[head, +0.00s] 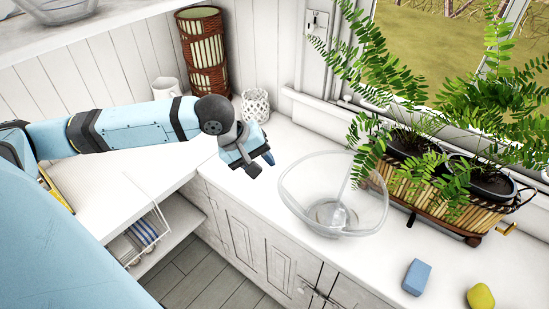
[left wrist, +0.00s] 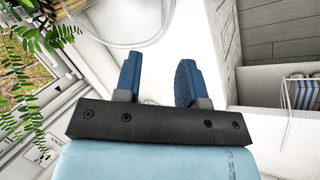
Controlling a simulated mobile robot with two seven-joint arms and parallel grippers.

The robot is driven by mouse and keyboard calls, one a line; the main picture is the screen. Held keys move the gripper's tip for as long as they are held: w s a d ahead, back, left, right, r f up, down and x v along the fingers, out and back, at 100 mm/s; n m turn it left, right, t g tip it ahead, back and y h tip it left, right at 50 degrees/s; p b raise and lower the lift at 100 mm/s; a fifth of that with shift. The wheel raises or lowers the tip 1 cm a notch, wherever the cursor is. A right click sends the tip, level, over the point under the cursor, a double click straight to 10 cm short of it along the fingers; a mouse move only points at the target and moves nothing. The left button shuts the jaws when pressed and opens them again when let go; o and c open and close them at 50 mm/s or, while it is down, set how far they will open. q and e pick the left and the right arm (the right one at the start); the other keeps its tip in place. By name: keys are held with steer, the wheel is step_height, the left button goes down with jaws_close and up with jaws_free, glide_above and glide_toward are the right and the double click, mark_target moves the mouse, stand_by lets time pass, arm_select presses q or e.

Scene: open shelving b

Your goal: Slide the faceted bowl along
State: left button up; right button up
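A clear faceted bowl (head: 354,212) stands upright on the white counter, right of centre in the head view. What looks like a pale utensil leans inside it. Part of the bowl's clear rim also shows in the left wrist view (left wrist: 135,37). My left gripper (head: 264,162) is above the counter to the left of the bowl, apart from it. Its two blue fingers stand apart with nothing between them in the left wrist view (left wrist: 157,80). My right gripper does not show in either view.
A planter basket (head: 440,200) with ferns stands right of the bowl by the window. A blue block (head: 416,277) and a yellow lemon-like item (head: 480,297) lie on the counter nearer the front. A white lattice cup (head: 256,105) and tall woven vase (head: 203,55) stand behind my left gripper.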

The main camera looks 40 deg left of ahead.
mark_target(286, 188)
arm_select(q)
steer(key=x, duration=1.3)
steer(key=shift+d+f+b, duration=0.1)
steer(key=shift+f+b, duration=0.15)
steer(key=shift+b, duration=0.05)
steer(key=shift+c, duration=0.4)
jaws_close()
stand_by(0.5)
